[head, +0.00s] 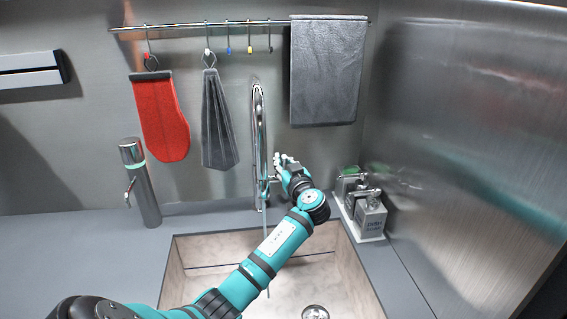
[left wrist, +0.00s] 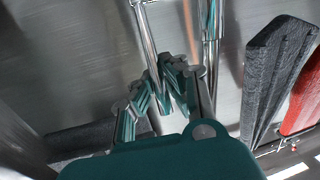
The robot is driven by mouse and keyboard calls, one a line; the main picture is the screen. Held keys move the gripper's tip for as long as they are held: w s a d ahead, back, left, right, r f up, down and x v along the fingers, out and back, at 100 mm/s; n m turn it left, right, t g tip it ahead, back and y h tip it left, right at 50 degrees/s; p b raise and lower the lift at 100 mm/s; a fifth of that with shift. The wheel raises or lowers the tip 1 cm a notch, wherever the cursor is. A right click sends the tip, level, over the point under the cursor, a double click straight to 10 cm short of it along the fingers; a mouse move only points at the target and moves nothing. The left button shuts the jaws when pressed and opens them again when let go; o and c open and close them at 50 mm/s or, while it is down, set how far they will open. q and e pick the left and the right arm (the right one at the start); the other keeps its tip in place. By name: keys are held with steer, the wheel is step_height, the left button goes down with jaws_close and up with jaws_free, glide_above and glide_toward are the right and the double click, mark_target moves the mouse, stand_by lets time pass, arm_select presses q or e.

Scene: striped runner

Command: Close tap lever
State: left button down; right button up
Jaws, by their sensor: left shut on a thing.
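The chrome gooseneck tap (head: 258,130) stands at the back edge of the sink, below the rail. My left gripper (head: 279,162) is at the right side of the tap, at lever height. In the left wrist view, the fingers of my left gripper (left wrist: 163,98) close around a slim chrome rod, the tap lever (left wrist: 147,45). The lever's end is partly hidden between the fingers. The tap's thicker chrome post (left wrist: 211,55) stands just beside them. A thin pale line, like a water stream (head: 267,225), runs down below the spout. My right gripper is out of view.
The sink basin (head: 180,270) lies under my left arm. Soap dispensers (head: 370,215) stand on a tray to the right. A steel cylinder dispenser (head: 140,185) stands left. A red mitt (head: 159,115), grey cloth (head: 217,120) and grey towel (head: 327,70) hang above.

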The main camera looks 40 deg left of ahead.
arm_select(q)
steer(key=shift+w+a+r+g+h+p, duration=0.2)
steer(key=shift+r+g+h+p, duration=0.1)
steer(key=shift+r+g+p, duration=0.1)
steer(key=shift+w+a+r+h+p, duration=0.2)
steer(key=shift+w+a+h+p, duration=0.25)
steer(key=shift+p, duration=0.25)
steer(key=shift+g+h, duration=0.25)
steer(key=shift+g, duration=0.05)
steer(key=shift+a+f, duration=0.1)
steer(key=shift+f, duration=0.05)
steer(key=c, duration=1.4)
jaws_free()
steer(key=shift+o, duration=0.2)
